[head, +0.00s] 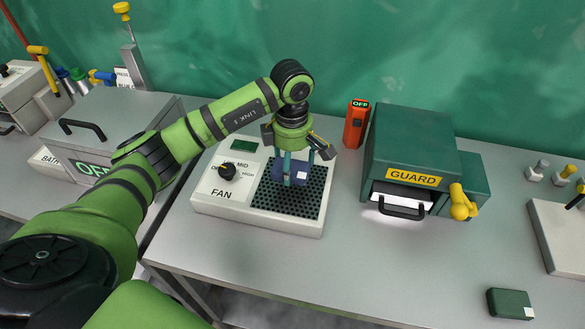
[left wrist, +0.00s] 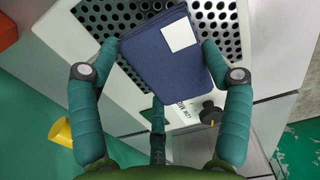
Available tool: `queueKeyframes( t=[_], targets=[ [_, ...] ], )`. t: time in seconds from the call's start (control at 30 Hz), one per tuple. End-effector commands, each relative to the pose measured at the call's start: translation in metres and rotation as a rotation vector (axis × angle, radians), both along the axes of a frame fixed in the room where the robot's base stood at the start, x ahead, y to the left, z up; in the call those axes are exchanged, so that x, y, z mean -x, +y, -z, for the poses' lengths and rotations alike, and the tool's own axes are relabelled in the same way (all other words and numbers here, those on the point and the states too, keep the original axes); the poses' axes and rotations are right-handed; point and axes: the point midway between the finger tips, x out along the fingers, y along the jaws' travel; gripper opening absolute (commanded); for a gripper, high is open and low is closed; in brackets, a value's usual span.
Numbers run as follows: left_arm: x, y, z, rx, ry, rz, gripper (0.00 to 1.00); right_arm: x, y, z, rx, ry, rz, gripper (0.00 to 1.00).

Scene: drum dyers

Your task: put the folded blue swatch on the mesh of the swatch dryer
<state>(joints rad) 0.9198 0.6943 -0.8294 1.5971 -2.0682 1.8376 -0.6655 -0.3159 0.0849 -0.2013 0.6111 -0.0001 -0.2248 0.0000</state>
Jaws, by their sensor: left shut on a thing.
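The folded blue swatch (head: 301,176), dark blue with a white square label, is held by my left gripper (head: 296,172) over the black perforated mesh (head: 286,202) of the white swatch dryer (head: 210,203). In the left wrist view, the swatch (left wrist: 160,58) sits between the teal fingers of my left gripper (left wrist: 158,50), with the mesh (left wrist: 230,30) behind it. I cannot tell whether the swatch touches the mesh. The dryer's black knob (head: 227,171) shows at the left of its top. My right gripper is not in view.
A green guard box (head: 410,145) with a black handle stands right of the dryer, an orange device (head: 357,124) reading OFF behind. A grey bath unit (head: 110,115) is at left. A small green block (head: 510,303) lies front right. The bench in front of the guard box is clear.

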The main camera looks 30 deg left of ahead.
Motion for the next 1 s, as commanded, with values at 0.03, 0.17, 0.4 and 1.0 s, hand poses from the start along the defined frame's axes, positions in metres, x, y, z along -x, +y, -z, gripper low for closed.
queueKeyframes(
  t=[0.03,0.17,0.4,1.0],
  targets=[
    [0.001,0.000,0.004,0.001,0.002,0.000,0.48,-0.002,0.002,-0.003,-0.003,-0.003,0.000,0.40],
    [0.001,-0.001,0.023,0.001,0.005,0.001,0.48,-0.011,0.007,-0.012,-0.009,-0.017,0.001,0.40],
    [0.000,0.000,0.039,0.001,-0.001,0.002,0.48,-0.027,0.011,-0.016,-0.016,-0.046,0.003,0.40],
    [0.000,0.000,0.042,0.000,0.000,0.002,1.00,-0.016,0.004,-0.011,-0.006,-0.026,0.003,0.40]
  ],
)
